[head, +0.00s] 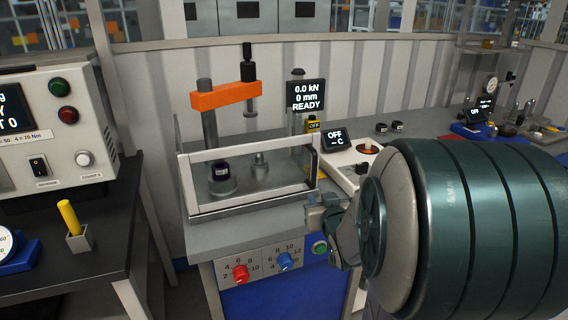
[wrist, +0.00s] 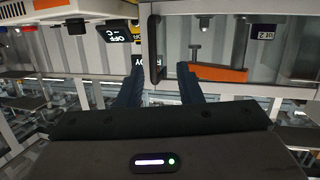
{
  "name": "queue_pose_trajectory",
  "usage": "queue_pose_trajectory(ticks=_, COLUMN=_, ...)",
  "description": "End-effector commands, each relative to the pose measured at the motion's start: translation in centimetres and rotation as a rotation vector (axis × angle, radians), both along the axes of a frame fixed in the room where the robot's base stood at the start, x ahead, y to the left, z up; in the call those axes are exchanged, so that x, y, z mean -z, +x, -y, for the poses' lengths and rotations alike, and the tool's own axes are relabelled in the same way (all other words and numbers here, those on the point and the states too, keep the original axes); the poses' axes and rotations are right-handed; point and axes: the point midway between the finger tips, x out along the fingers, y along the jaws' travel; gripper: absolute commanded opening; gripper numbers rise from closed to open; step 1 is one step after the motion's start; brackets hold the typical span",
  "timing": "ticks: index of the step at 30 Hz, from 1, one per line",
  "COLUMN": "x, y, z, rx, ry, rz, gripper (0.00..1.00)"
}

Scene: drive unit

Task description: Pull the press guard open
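The press guard (head: 203,156), a grey metal frame, stands around the front of the press on the bench in the head view. Its rail also crosses the wrist view (wrist: 230,88). A dark bar handle (wrist: 153,45) stands out from the frame in the wrist view. My gripper (wrist: 159,70) is open, one finger on each side of the handle's lower end with gaps at both sides. I cannot tell whether it touches the handle. In the head view my gripper (head: 322,208) is at the guard's lower right corner, mostly hidden by my arm.
The press has an orange crossbar (head: 226,96) and a display (head: 306,95) reading READY. Red (head: 240,273) and blue (head: 284,261) knobs and a green button (head: 320,247) are on the bench front below. A heater unit (head: 350,160) stands close on the right.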

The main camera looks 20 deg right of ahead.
Motion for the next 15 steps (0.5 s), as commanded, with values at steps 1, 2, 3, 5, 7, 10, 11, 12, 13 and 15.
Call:
queue_pose_trajectory(ticks=1, x=0.3, y=0.1, z=0.7, rx=0.001, ry=0.005, rz=0.048, gripper=0.33)
queue_pose_trajectory(ticks=2, x=0.2, y=0.2, z=1.0, rx=-0.004, ry=0.007, rz=0.076, gripper=0.33)
queue_pose_trajectory(ticks=3, x=0.0, y=0.3, z=1.2, rx=-0.009, ry=0.008, rz=0.113, gripper=0.33)
queue_pose_trajectory(ticks=5, x=-0.3, y=0.3, z=1.5, rx=-0.015, ry=0.011, rz=0.157, gripper=0.33)
queue_pose_trajectory(ticks=7, x=-0.6, y=0.3, z=1.8, rx=-0.019, ry=0.013, rz=0.196, gripper=0.33)
queue_pose_trajectory(ticks=10, x=-0.9, y=0.3, z=1.9, rx=-0.025, ry=0.015, rz=0.225, gripper=0.33)
queue_pose_trajectory(ticks=11, x=-1.0, y=0.4, z=1.9, rx=-0.026, ry=0.015, rz=0.229, gripper=0.33)
queue_pose_trajectory(ticks=12, x=-1.1, y=0.5, z=2.0, rx=-0.027, ry=0.016, rz=0.234, gripper=0.33)
queue_pose_trajectory(ticks=13, x=-1.1, y=0.7, z=2.0, rx=-0.027, ry=0.015, rz=0.236, gripper=0.33)
queue_pose_trajectory(ticks=15, x=-1.2, y=1.2, z=2.1, rx=-0.027, ry=0.016, rz=0.235, gripper=0.33)
